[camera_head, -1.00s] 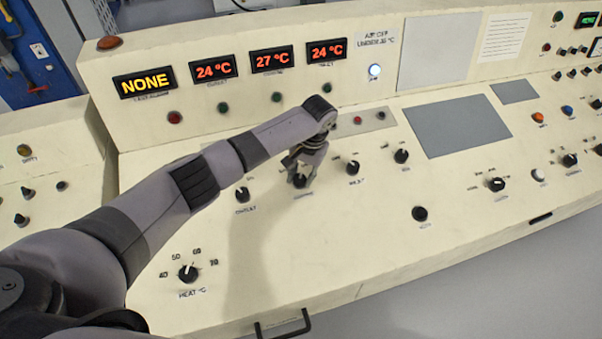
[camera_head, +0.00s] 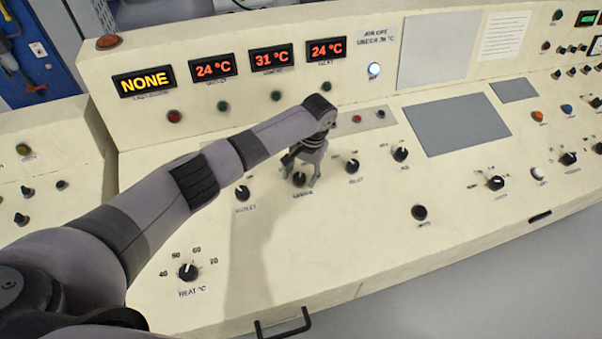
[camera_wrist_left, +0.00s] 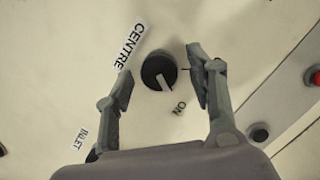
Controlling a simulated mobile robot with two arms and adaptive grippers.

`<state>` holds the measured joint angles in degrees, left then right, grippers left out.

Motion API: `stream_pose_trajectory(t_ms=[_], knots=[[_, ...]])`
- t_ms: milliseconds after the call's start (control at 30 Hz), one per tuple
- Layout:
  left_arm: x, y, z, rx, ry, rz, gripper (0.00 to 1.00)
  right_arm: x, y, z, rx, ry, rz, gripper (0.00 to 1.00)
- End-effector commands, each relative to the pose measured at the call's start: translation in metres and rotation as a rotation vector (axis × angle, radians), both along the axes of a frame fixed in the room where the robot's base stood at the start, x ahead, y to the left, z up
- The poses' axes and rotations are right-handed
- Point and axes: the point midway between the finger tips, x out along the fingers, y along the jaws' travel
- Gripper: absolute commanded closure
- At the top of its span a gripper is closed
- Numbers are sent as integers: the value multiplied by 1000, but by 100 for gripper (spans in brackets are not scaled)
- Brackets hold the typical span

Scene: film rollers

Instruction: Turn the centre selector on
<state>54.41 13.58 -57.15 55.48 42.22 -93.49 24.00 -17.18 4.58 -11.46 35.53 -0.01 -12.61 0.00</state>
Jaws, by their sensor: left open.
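The centre selector (camera_head: 299,180) is a round black knob on the cream sloping panel, in the middle of the head view. It also shows in the left wrist view (camera_wrist_left: 159,72), beside the printed word CENTRE. Its white pointer line points toward the word ON. My left gripper (camera_head: 301,177) is open, with its fingers on either side of the knob. In the left wrist view, gaps show between the knob and both fingers (camera_wrist_left: 160,76). My right gripper is out of view.
Similar black knobs stand to the left (camera_head: 242,193) and right (camera_head: 352,166). A heat dial (camera_head: 188,272) is at the lower left. The middle red display (camera_head: 272,58) reads 31 °C and its neighbours read 24 °C. The panel front is clear.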

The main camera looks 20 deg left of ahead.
Motion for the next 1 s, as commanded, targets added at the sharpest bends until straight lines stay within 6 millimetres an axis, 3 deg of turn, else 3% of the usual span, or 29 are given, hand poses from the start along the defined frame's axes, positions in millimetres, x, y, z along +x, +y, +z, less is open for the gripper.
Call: stream_pose_trajectory(t_ms=[167, 500, 700, 1000], knots=[[1, -2, 9, -1, -2, 0, 49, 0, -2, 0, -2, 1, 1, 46], [3, -13, 77, -2, -4, -1, 49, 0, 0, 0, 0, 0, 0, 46], [4, -18, 107, -1, -2, 0, 49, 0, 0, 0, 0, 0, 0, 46], [3, -20, 118, 0, 1, 0, 49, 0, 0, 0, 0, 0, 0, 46]])
